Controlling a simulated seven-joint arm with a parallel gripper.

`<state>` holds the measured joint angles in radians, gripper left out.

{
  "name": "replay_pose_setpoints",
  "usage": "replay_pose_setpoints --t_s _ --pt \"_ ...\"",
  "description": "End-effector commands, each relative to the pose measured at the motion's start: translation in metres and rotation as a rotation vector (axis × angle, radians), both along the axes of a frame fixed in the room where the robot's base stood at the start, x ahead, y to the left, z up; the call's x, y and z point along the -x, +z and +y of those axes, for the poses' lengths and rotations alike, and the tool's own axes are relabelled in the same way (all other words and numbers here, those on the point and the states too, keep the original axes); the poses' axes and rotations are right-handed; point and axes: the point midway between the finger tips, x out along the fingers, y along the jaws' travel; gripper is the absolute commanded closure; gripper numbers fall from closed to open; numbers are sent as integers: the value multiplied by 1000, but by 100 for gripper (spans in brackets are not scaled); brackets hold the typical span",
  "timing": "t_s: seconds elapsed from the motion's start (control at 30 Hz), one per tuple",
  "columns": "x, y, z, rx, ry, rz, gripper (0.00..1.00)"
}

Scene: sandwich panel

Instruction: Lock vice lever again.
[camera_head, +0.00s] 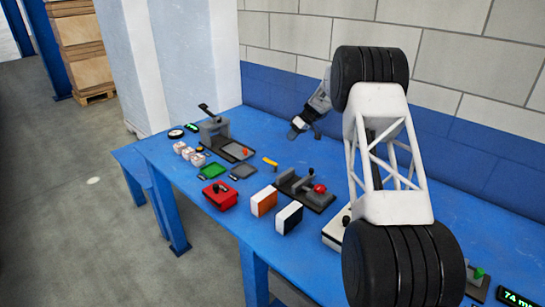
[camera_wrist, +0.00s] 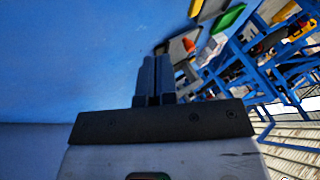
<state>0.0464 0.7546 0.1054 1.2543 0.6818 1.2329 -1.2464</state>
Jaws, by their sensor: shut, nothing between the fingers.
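A dark fixture (camera_head: 292,184) with a grey block stands on the blue bench right of centre in the head view. A red knob (camera_head: 320,188), which looks like a lever end, shows at its right side. It may be the vice; its lever's lock state is too small to tell. My gripper (camera_head: 297,129) is above the back part of the bench, beyond the fixture and apart from it. In the wrist view its two dark fingers (camera_wrist: 154,78) are together with nothing between them. The fixture cannot be made out clearly there.
A grey machine with a black lever (camera_head: 210,120) stands at the left back. My arm hides part of the right bench.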

Motion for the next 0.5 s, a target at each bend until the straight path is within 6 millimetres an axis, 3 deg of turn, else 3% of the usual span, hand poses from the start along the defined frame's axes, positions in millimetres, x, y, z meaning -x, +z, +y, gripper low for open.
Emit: replay_pose_setpoints --t_s 0.5 --pt "1 -7 5 1 0 -1 100"
